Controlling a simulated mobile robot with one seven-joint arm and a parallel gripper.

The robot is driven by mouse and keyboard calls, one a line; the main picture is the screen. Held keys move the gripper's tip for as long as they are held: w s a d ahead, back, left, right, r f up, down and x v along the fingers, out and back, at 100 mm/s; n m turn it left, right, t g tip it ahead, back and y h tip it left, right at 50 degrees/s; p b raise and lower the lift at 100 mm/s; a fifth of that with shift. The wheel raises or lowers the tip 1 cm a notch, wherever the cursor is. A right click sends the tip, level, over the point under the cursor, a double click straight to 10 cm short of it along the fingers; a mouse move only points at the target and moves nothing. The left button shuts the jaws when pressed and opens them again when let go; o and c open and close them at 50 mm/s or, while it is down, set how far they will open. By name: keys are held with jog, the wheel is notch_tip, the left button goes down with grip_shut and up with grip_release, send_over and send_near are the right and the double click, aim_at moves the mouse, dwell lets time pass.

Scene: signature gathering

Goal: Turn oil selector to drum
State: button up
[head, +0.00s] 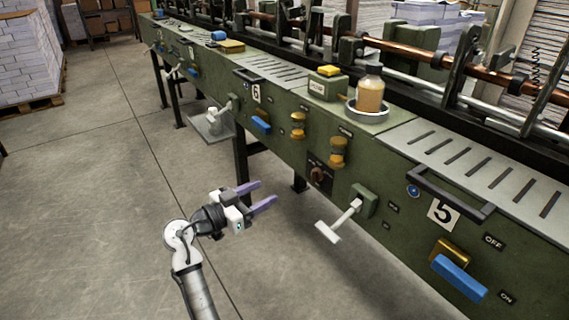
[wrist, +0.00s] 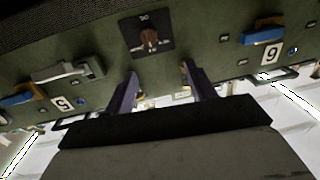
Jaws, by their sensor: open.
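A small brown rotary knob on a dark square plate, which looks like the oil selector (head: 318,174), is on the green machine's front between two amber fittings and a white T-handle. In the wrist view the selector (wrist: 149,37) is at the top centre, beyond my fingers. Its markings are too small to read, and I cannot tell which one it points to. My gripper (head: 268,194) has purple fingers and is open and empty, left of the selector and apart from it. In the wrist view my gripper (wrist: 158,75) has its fingers spread below the knob.
A white T-handle lever (head: 342,222) sticks out right of the selector. Amber fittings (head: 338,152) sit above it. A blue-and-yellow handle (head: 457,272) and a black bar handle (head: 450,195) are by the number 5 plate. A bottle (head: 370,90) stands on top. The floor at left is clear.

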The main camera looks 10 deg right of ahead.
aim_at(312, 176)
jog(key=shift+m+g+h, duration=0.3)
jog(key=shift+m+g, duration=0.2)
jog(key=shift+g, duration=0.2)
jog(key=x, duration=0.5)
jog(key=p+x, duration=0.1)
jog(key=x, duration=0.4)
jog(key=s+x, duration=0.1)
jog(key=x, duration=0.4)
jog(key=shift+d+f+p, duration=0.1)
jog(key=shift+f+p, duration=0.2)
jog(key=shift+f, duration=0.05)
jog(key=shift+w, duration=0.1)
jog(key=c, duration=0.9)
jog(key=shift+c, duration=0.2)
jog(key=shift+n, duration=0.4)
jog(key=shift+w+n+p, duration=0.1)
jog(key=shift+n+p, duration=1.75)
jog(key=shift+n, duration=2.65)
jog(key=shift+f, duration=0.1)
